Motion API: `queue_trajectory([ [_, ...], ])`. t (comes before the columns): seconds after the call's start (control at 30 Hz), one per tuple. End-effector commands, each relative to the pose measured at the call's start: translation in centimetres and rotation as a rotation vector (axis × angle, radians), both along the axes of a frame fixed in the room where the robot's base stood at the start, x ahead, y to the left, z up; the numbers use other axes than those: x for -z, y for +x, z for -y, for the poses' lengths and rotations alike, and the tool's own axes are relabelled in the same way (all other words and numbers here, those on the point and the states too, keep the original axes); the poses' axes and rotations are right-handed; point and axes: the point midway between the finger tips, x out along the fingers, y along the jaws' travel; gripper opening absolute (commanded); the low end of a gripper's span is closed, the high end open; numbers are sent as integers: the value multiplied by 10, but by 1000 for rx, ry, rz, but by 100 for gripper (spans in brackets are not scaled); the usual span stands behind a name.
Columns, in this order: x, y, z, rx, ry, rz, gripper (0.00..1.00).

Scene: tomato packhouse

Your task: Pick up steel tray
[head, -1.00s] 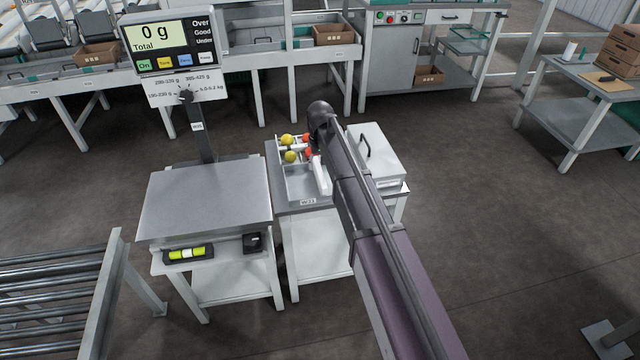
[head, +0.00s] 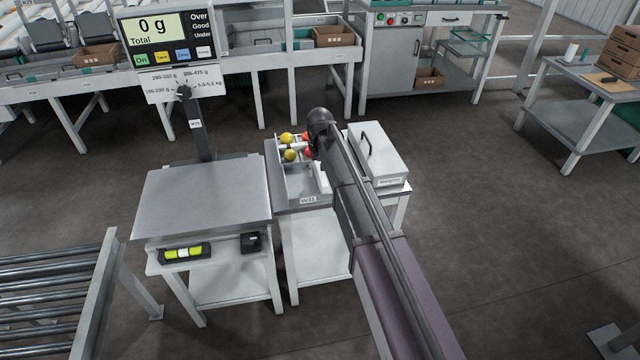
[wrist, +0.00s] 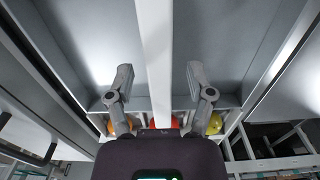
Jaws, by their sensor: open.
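The steel tray (head: 299,183) stands on a small table in the head view. It is divided into compartments, with yellow and red balls in the back ones. In the wrist view the tray (wrist: 90,50) fills much of the picture, with a white bar (wrist: 155,50) running along its middle. My gripper (wrist: 158,70) is open, one finger on each side of this bar. I see no finger touching it. In the head view my arm hides the gripper and the tray's right part.
A closed grey case (head: 382,152) with a handle stands right beside the tray. A weighing scale (head: 205,195) with its display post stands on a table to the left. A roller conveyor (head: 50,290) is at the lower left.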

Motion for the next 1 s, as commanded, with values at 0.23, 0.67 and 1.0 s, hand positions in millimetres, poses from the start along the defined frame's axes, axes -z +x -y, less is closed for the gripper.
queue_trajectory([
  [0.23,16,0,0,0,0,0,69],
  [0.67,16,0,0,0,0,0,69],
  [1.0,16,0,0,0,0,0,36],
])
